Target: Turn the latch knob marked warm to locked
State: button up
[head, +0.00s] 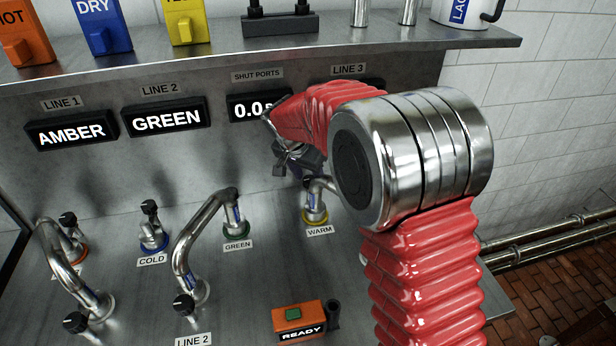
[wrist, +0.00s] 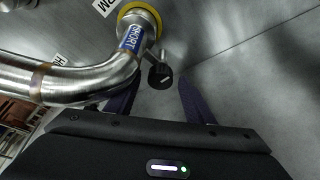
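The warm port has a yellow ring (head: 315,217) and a WARM label (head: 320,230) below it. A metal pipe joins it, and my gripper partly hides it in the head view. In the wrist view the yellow ring (wrist: 140,18) shows at the top, with a blue-banded fitting. A small black latch knob (wrist: 160,76) on a metal stem stands beside that fitting. My gripper (wrist: 157,88) has two dark purple fingers spread apart, with the knob between or just beyond their tips. No contact is clear. In the head view my gripper (head: 300,163) is small and partly hidden by my arm.
A curved pipe (wrist: 70,78) runs close along the left finger. The cold port (head: 153,236) and green port (head: 236,228) are to the left. A READY box (head: 299,321) lies in front. Displays (head: 167,117) line the panel, under a shelf (head: 260,48).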

jog(key=v, duration=0.7)
jog(key=shift+r, duration=0.2)
jog(key=shift+s+a, duration=0.2)
dwell(0.4)
